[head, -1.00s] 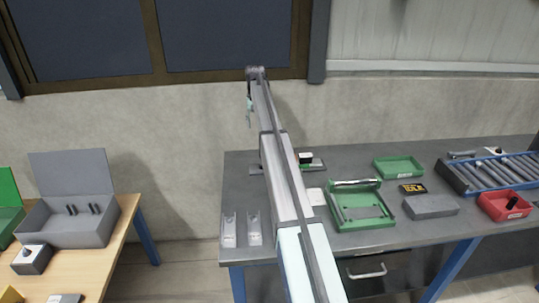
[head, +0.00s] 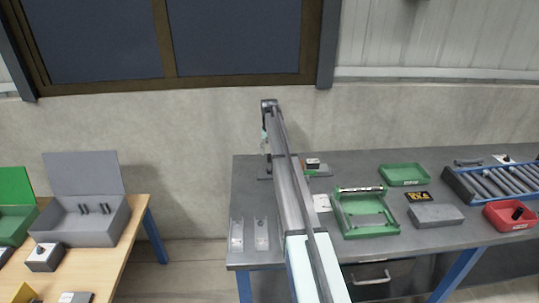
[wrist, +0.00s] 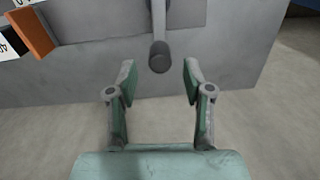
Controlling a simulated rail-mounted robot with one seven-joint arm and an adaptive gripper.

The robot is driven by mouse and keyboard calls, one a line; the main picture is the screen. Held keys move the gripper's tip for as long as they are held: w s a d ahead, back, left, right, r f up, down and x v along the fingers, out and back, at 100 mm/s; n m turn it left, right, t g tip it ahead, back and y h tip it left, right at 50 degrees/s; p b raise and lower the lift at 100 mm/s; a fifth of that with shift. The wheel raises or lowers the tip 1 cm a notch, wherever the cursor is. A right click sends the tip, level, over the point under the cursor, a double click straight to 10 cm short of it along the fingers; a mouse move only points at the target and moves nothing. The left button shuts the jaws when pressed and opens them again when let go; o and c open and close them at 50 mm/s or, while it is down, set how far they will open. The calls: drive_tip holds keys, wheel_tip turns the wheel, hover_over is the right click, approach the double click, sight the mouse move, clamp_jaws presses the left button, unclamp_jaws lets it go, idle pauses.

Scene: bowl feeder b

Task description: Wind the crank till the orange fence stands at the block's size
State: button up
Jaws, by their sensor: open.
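The crank (wrist: 159,58), a grey arm with a dark rounded knob, hangs in the top middle of the wrist view. My gripper (wrist: 158,80) is open, its two green-lined fingers on either side of and just short of the knob, not visibly touching it. The orange fence (wrist: 34,33) shows at upper left, beside white number labels (wrist: 9,45). In the head view my gripper (head: 264,141) is small and partly hidden by my arm at the bench's left end. The fence fixture (head: 316,170) shows only partly, to the right of my arm.
Two clear pieces (head: 261,235) lie front left.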

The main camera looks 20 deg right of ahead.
sight(269, 155)
drive_tip(key=shift+f+p, duration=0.35)
drive_tip(key=shift+f, duration=1.4)
clamp_jaws()
